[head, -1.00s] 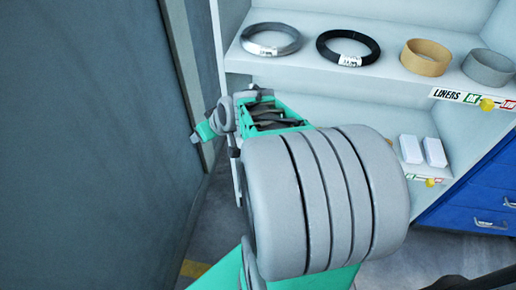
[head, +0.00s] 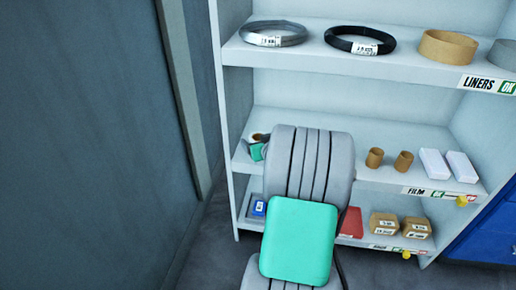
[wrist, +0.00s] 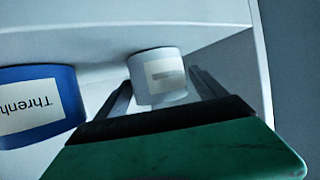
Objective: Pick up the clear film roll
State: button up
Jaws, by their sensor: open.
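A short whitish roll with a pale label, which looks like the clear film roll (wrist: 155,70), stands on a white shelf in the wrist view. My gripper (wrist: 160,80) is open, with one dark finger on each side of the roll. I cannot tell whether either finger touches it. A blue roll (wrist: 38,82) with a white label stands to the left of my gripper. In the head view my arm hides the clear film roll and most of my gripper; only a bit of green shows at the left end of the middle shelf (head: 390,172).
The middle shelf also holds two small brown rolls (head: 375,158) and two white boxes (head: 448,165), with a FILM label (head: 425,191) on its edge. Coils and wide rings stand on the upper shelf (head: 300,55). Brown boxes (head: 384,222) sit below. A dark wall panel (head: 80,150) is at left.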

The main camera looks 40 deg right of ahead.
jog(key=shift+r, duration=0.1)
jog(key=c, duration=1.6)
